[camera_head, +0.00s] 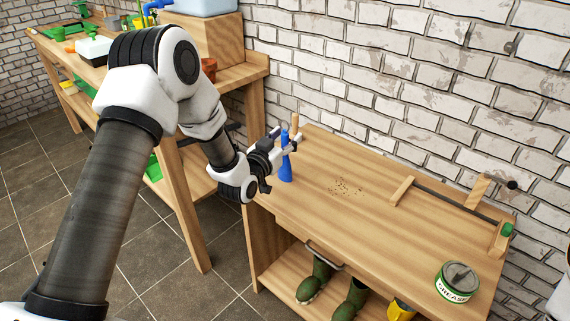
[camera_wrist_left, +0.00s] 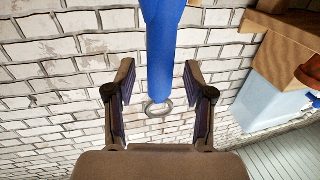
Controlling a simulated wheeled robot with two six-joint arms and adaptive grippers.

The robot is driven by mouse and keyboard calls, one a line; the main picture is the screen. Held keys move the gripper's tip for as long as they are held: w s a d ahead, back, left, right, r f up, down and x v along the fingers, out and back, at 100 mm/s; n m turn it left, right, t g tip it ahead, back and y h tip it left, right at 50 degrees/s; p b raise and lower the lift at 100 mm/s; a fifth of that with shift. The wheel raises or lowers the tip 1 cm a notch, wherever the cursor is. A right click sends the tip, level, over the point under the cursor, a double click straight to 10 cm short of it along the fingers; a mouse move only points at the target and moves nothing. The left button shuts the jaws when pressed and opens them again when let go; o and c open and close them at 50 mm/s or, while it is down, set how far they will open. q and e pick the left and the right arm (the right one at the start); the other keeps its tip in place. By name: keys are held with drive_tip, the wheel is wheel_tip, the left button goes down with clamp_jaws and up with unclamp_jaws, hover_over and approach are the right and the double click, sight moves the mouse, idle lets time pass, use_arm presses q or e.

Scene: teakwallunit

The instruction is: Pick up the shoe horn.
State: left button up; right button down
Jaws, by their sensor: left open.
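The blue shoe horn (camera_head: 286,168) is upright at the left end of the wooden bench, with its lower part near the bench top. I cannot tell what supports it. My left gripper (camera_head: 284,143) is at its upper part and hides some of it. In the left wrist view the shoe horn (camera_wrist_left: 161,50) runs down from the top edge, and its end with a metal ring (camera_wrist_left: 159,109) lies between the two spread fingers of my left gripper (camera_wrist_left: 160,92). The gripper is open, with gaps on both sides of the shoe horn. My right gripper is out of view.
A wooden peg (camera_head: 295,122) rises beside the gripper. The bench top (camera_head: 345,215) is mostly clear, with dark specks. A grease tin (camera_head: 457,282) stands at the front right, near a wooden piece with a long bar (camera_head: 445,199). Green boots (camera_head: 316,280) stand below. A brick wall is behind.

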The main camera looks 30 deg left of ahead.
use_arm(q)
clamp_jaws()
